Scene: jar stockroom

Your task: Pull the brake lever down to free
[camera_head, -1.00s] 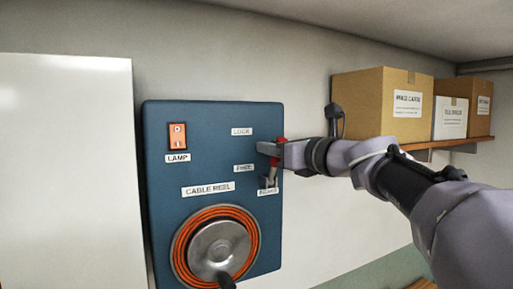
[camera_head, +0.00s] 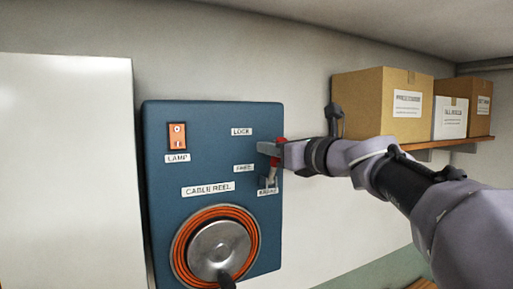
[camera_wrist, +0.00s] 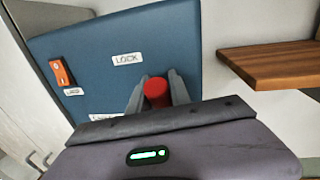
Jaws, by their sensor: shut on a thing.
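The blue panel (camera_head: 215,150) on the wall carries the brake lever (camera_head: 274,165), which has a red grip and a metal base above the BRAKE label (camera_head: 267,192). The lever stands up, its red end between the LOCK label (camera_head: 242,132) and the FREE label (camera_head: 244,168) in height. My gripper (camera_head: 268,150) is shut on the lever's red grip. In the wrist view the red grip (camera_wrist: 156,92) sits between my two fingers, just below the LOCK label; the lever's lower part is hidden there.
An orange lamp switch (camera_head: 177,137) is at the panel's upper left. A cable reel (camera_head: 216,247) with orange cable is below. A white cabinet (camera_head: 65,170) stands at left. Boxes (camera_head: 390,100) sit on a wooden shelf (camera_head: 455,143) at right, above my arm.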

